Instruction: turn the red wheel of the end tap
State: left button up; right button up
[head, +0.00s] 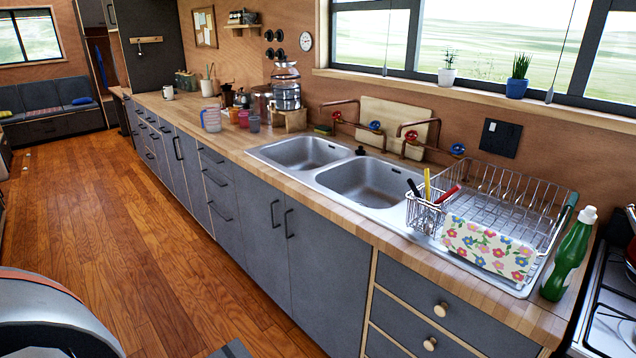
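Two copper-pipe taps stand along the wall behind the double sink (372,182). The farther tap (340,102) has a red wheel (336,115) on its left and a blue wheel (375,126) on its right. The nearer tap (418,123) has a red wheel (411,136) on its left and a blue wheel (457,149) on its right. The wheels are small here, and their turn cannot be told. Neither of my grippers is in view.
A dish rack (510,195) with a flowered cloth (488,248) and a green bottle (570,255) stand right of the sink. A cutting board (392,120) leans behind the taps. Cups and a water dispenser (286,88) stand left. The wooden floor (150,240) before the cabinets is largely clear.

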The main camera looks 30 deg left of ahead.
aim_at(336, 114)
jog(key=i+j, duration=0.1)
jog(key=j, duration=0.45)
jog(key=i+j, duration=0.15)
jog(key=j, duration=0.35)
jog(key=i+j, duration=0.1)
jog(key=j, duration=0.45)
jog(key=i+j, duration=0.1)
jog(key=j, duration=0.45)
jog(key=i+j, duration=0.1)
jog(key=j, duration=0.4)
jog(key=i+j, duration=0.15)
jog(key=j, duration=0.4)
jog(key=i+j, duration=0.1)
jog(key=j, duration=0.45)
jog(key=z, duration=0.75)
jog(key=k+j+z, duration=0.1)
jog(key=j+z, duration=0.25)
jog(key=k+j+z, duration=0.1)
jog(key=z, duration=0.25)
jog(key=k+j+z, duration=0.15)
jog(key=z, duration=0.15)
jog(key=k+j+z, duration=0.25)
jog(key=k, duration=0.2)
jog(key=k+j+z, duration=0.2)
jog(key=k, duration=0.25)
